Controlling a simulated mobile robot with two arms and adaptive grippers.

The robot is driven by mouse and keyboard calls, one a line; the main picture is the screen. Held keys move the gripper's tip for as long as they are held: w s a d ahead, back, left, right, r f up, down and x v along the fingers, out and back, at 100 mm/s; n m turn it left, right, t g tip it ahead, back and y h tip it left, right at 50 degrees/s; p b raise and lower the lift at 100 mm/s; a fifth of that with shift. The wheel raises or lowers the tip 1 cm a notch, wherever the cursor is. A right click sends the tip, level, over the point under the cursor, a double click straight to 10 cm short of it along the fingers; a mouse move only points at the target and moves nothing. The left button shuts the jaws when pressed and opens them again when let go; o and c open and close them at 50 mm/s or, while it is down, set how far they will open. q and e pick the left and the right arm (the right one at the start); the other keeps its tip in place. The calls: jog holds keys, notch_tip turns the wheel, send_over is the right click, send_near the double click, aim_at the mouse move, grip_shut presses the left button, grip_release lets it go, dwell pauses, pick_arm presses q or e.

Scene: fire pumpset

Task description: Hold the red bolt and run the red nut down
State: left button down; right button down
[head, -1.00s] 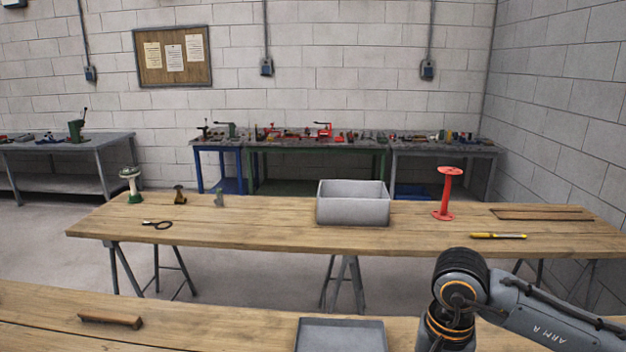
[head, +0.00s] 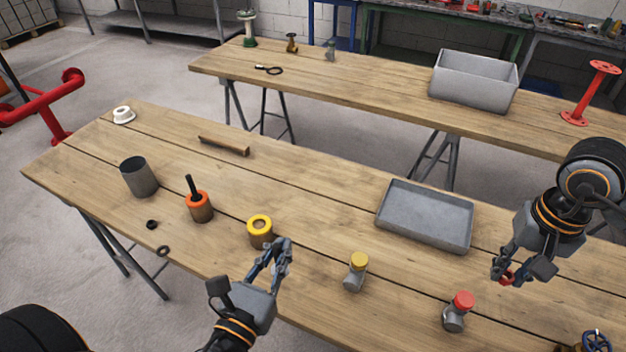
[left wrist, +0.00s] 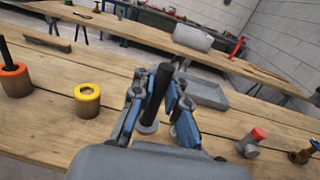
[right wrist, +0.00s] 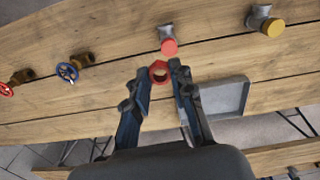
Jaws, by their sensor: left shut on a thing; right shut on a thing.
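My left gripper (head: 276,258) is over the near bench and shut on a dark rod-like bolt (left wrist: 156,92), which stands nearly upright between its fingers in the left wrist view. The nut also shows in the head view (head: 508,279). Bolt and nut are well apart, the nut to the right in the head view.
On the near bench stand a red-capped grey fitting (head: 454,314), a yellow-capped one (head: 356,273), a yellow-ringed block (head: 259,232), an orange-ringed block (head: 199,207) with a dark rod, a grey cup (head: 139,178) and an empty tray (head: 404,237). Small dark rings lie near the front edge.

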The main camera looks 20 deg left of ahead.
pick_arm(q)
jog(key=w+d+m+g+h, duration=0.2)
jog(key=w+d+m+h, duration=0.1)
jog(key=d, duration=0.4)
jog(key=w+d+r+m+g+h, duration=0.1)
jog(key=w+d+m+g+h, duration=0.1)
jog(key=d+m+h, duration=0.3)
jog(key=w+d+h, duration=0.1)
jog(key=d+h, duration=0.1)
jog(key=h, duration=0.1)
jog(key=shift+h, duration=0.3)
pick_arm(e)
jog(key=s+a+r+m, duration=0.1)
jog(key=a+r, duration=0.3)
jog(key=a, duration=0.8)
jog(key=s+a+r+m, duration=0.1)
jog(key=a+r, duration=0.4)
jog(key=a, duration=0.7)
jog(key=shift+a+m, duration=0.15)
jog(key=shift+m, duration=0.45)
jog(key=shift+s, duration=0.1)
jog(key=shift+f, duration=1.9)
jog(key=shift+f, duration=0.9)
